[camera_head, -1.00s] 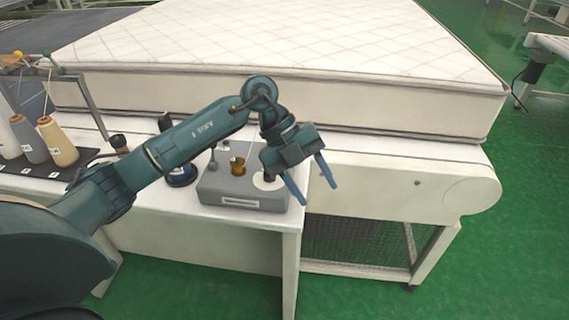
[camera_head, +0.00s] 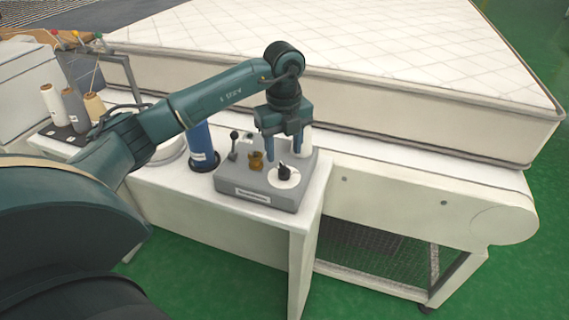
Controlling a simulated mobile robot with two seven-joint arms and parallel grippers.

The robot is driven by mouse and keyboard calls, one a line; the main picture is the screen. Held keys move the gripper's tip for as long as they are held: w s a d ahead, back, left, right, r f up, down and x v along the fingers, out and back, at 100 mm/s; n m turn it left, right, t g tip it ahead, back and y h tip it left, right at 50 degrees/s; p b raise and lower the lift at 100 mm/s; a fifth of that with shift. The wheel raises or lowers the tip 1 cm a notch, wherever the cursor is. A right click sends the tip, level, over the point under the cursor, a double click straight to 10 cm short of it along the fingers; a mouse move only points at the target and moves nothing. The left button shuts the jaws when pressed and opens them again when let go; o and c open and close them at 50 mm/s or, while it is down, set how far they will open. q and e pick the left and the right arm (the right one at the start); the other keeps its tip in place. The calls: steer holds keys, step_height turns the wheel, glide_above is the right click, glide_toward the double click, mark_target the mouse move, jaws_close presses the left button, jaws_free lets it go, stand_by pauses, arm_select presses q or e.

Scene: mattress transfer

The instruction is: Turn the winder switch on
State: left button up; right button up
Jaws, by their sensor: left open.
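The winder (camera_head: 232,191) is a grey box with a label on its front, on the white table near its right corner. A black rotary switch knob (camera_head: 284,173) sits on a white disc at the right of its top. A brass post (camera_head: 256,161) and a small lever with a dark ball top (camera_head: 233,144) stand on its left part. My left gripper (camera_head: 282,153) is open and points down just above the knob, one finger to each side. I cannot tell whether a fingertip touches it. My right gripper is out of view.
A blue spool (camera_head: 203,148) stands left of the winder. Several thread cones (camera_head: 73,108) stand on a dark tray at the left. A white mattress (camera_head: 400,60) lies on the conveyor (camera_head: 400,200) behind. Green floor (camera_head: 210,265) is open in front.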

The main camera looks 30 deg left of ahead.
mark_target(284, 166)
arm_select(q)
step_height(284, 166, down, 6)
steer(key=shift+r, duration=0.1)
steer(key=shift+c, duration=0.2)
steer(key=c, duration=1)
